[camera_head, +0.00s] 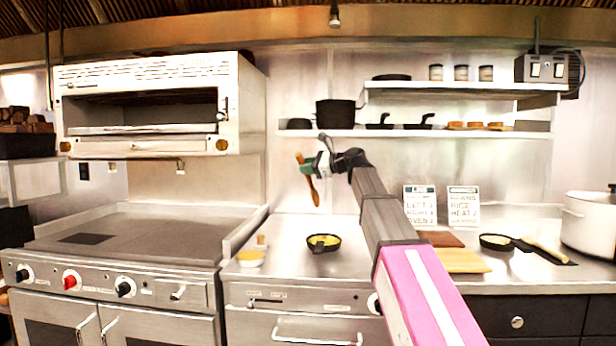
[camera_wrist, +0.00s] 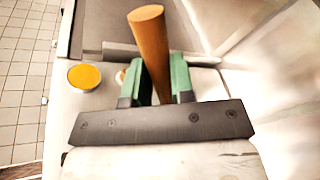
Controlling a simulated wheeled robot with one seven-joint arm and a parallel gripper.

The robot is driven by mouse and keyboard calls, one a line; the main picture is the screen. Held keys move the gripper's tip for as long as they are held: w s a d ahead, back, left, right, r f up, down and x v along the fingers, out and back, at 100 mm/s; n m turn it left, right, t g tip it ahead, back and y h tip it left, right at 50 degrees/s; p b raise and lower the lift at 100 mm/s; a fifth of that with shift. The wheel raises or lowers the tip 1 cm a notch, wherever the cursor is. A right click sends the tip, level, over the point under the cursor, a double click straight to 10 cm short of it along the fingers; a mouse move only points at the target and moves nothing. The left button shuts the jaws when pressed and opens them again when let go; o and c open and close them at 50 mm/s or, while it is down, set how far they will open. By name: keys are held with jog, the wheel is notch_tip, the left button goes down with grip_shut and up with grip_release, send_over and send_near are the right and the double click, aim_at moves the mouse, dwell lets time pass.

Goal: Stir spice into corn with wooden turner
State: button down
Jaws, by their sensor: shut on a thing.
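My gripper (camera_head: 322,164) is raised above the steel counter, near the wall. It is shut on the wooden turner (camera_head: 313,187), which hangs down tilted, its broad end lowest. In the wrist view the turner's handle (camera_wrist: 150,45) stands between the green fingers of my gripper (camera_wrist: 160,80). A small black pan (camera_head: 322,247) with yellow food, which looks like the corn, sits on the counter below the turner and apart from it. A small bowl (camera_head: 250,261) of orange-yellow contents stands left of the pan; it also shows in the wrist view (camera_wrist: 84,77). I cannot tell whether it holds the spice.
A flat griddle (camera_head: 150,235) adjoins the counter on the left. Wooden boards (camera_head: 455,262), another black pan (camera_head: 497,242) and a white pot (camera_head: 590,222) stand to the right. A shelf (camera_head: 330,133) with a dark pot (camera_head: 336,113) is above.

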jog(key=shift+s+a+r, duration=0.1)
jog(key=shift+a, duration=0.35)
notch_tip(320, 180, down, 5)
jog(key=shift+r, duration=0.1)
jog(key=shift+w, duration=0.2)
